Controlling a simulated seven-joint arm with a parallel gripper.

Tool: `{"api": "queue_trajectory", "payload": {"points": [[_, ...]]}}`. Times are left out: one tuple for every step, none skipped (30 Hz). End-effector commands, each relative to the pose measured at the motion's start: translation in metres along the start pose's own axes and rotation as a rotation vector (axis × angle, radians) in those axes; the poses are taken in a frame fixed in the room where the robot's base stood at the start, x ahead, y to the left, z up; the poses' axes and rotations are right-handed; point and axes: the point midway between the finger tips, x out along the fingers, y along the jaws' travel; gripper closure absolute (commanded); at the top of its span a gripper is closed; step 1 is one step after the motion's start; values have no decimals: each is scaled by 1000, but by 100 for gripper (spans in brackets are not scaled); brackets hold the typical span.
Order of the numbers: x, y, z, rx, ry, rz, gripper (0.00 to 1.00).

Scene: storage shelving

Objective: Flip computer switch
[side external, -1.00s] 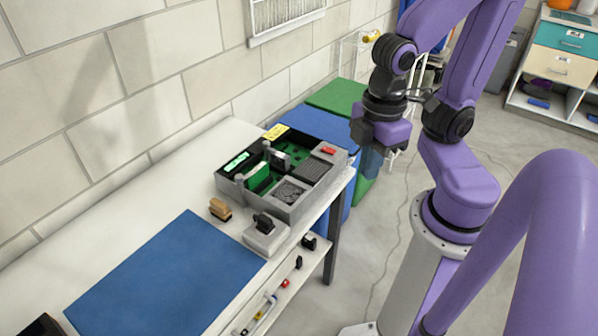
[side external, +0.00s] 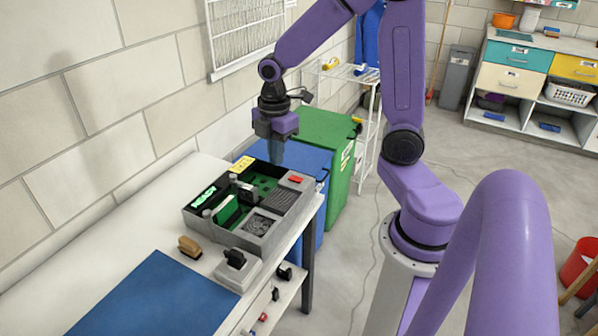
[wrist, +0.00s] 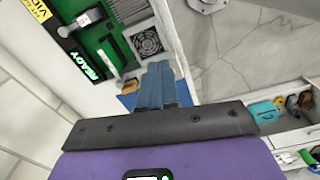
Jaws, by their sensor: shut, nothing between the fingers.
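The computer is an open grey case (side external: 187,214) with a green circuit board, on the white bench by the wall. Its lit green display (side external: 203,196) is at the left; it reads READY in the wrist view (wrist: 90,66). A small red part (side external: 296,179), perhaps a switch, is on the case's right end; I cannot make it out in the wrist view. A separate grey block with a black lever (side external: 235,258) stands in front of the case. My gripper (side external: 276,162) points down, shut and empty, above the case's back right part; its blue fingers also show in the wrist view (wrist: 158,72).
A fan grille (side external: 262,224) and a dark vent (side external: 283,199) are in the case. A brown-handled object (side external: 190,246) and a blue mat (side external: 150,300) lie on the bench in front. Blue (side external: 310,160) and green (side external: 328,135) bins stand beyond it.

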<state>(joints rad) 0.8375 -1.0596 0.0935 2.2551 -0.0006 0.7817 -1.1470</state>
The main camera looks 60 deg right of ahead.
Motion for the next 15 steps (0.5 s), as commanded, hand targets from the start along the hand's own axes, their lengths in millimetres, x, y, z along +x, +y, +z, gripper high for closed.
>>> {"api": "queue_trajectory", "payload": {"points": [[4, 10, 12, -5, -2, -3, 100], [6, 16, 18, -14, -3, -4, 100], [8, 23, 27, -27, -3, -5, 100], [11, 28, 34, -35, -4, -7, 100], [12, 33, 41, -44, -4, -6, 100], [15, 39, 51, -56, -4, -7, 100], [17, 43, 58, -65, -4, -7, 100], [20, 47, 66, -74, -5, -9, 100], [22, 52, 76, -87, -5, -9, 100], [25, 56, 85, -96, -5, -11, 100], [27, 59, 93, -105, -5, -12, 100], [30, 63, 103, -117, -5, -11, 100], [32, 65, 111, -126, -5, -12, 100], [34, 67, 119, -134, -5, -12, 100], [37, 69, 128, -146, -4, -14, 100]]}}
